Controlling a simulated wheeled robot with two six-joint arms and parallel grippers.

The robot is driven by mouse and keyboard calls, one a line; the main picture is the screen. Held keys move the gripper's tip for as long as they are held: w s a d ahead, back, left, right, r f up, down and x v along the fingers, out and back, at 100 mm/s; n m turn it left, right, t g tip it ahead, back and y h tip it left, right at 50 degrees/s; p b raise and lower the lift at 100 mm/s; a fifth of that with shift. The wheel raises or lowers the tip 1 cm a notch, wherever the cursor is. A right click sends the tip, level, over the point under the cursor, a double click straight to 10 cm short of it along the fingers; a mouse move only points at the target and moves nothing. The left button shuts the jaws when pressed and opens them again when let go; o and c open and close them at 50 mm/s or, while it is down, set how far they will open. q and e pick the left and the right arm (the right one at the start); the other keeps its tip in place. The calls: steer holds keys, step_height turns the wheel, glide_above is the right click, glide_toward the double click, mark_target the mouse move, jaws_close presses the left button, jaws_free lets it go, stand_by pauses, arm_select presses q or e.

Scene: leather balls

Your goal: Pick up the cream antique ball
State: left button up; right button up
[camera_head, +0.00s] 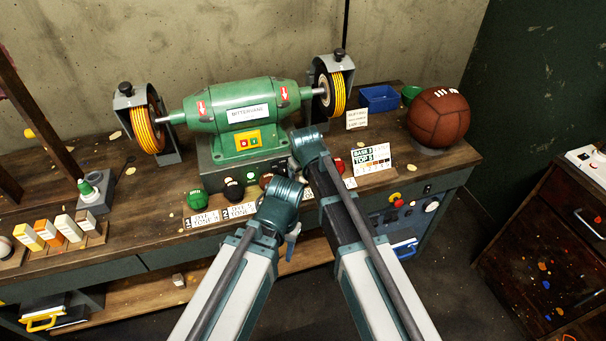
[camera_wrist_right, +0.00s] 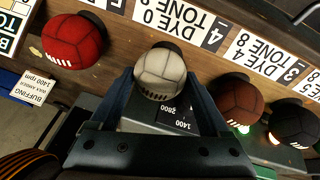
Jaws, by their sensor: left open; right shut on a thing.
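The cream antique ball (camera_wrist_right: 160,70), with dark stitching on its near side, shows in the right wrist view. My right gripper (camera_wrist_right: 160,84) is shut on it, a finger on each side. The ball still appears at its place in the row, beside the Dye 0 card; I cannot tell if it is lifted. In the head view my arm hides the ball and the right gripper. My left gripper (camera_head: 291,247) hangs low in front of the bench edge, small and partly hidden by its arm; it is open, away from the balls.
A red ball (camera_wrist_right: 73,41), a brown ball (camera_wrist_right: 236,103) and a black ball (camera_wrist_right: 293,123) flank the cream one. A green ball (camera_head: 195,200) sits further left. The green grinder (camera_head: 236,115) stands behind. A large brown ball (camera_head: 438,117) is at the right end.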

steer(key=shift+r, duration=0.15)
step_height(320, 180, up, 3)
steer(key=p, duration=0.3)
steer(key=shift+f, duration=0.2)
steer(key=shift+r+p, duration=0.45)
steer(key=shift+r, duration=0.1)
steer(key=s+d+r+p, duration=0.1)
steer(key=s+d, duration=0.2)
steer(key=s, duration=1.2)
steer(key=shift+s, duration=0.35)
